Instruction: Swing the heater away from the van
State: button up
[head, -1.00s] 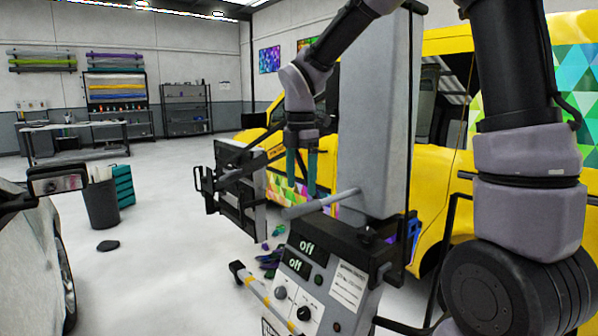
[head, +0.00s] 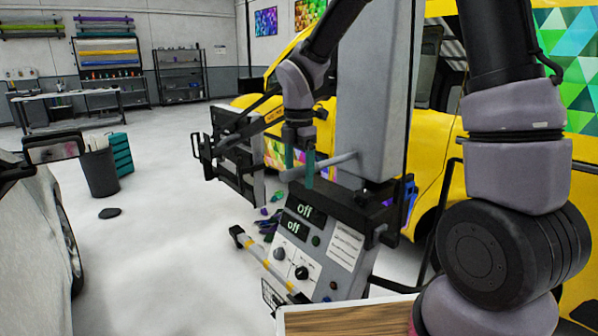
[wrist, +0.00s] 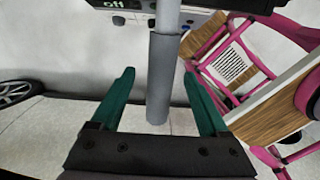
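The heater has a dark panel head (head: 240,165) beside the yellow van's (head: 300,115) lower side in the head view. Its grey column (head: 372,90) rises from a control box (head: 310,250) with two displays reading "off". A grey bar handle (head: 335,164) sticks out near the top of the box. My gripper (head: 300,175) is open at this handle, its teal fingers pointing down. In the wrist view the handle's grey grip (wrist: 163,80) lies between the spread fingers of my gripper (wrist: 164,85), with gaps on both sides.
A light-coloured car (head: 35,240) stands at the left. A black bin (head: 100,172) and teal drawers (head: 121,155) are behind it. Open floor (head: 150,260) lies between car and heater. The wrist view shows a pink-framed cart (wrist: 235,65) at right.

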grip_shut()
jog(key=shift+s+d+f, duration=0.1)
jog(key=shift+s+d, duration=0.3)
jog(key=shift+s, duration=0.3)
jog(key=shift+s+d, duration=0.35)
jog(key=shift+s, duration=0.3)
dwell(0.5)
jog(key=shift+s+d, duration=0.85)
jog(key=shift+s, duration=0.3)
dwell(0.7)
jog(key=shift+w+a, duration=0.15)
dwell(0.3)
jog(key=shift+s+d, duration=0.35)
jog(key=shift+d, duration=0.1)
dwell(0.6)
jog(key=shift+w+a, duration=0.1)
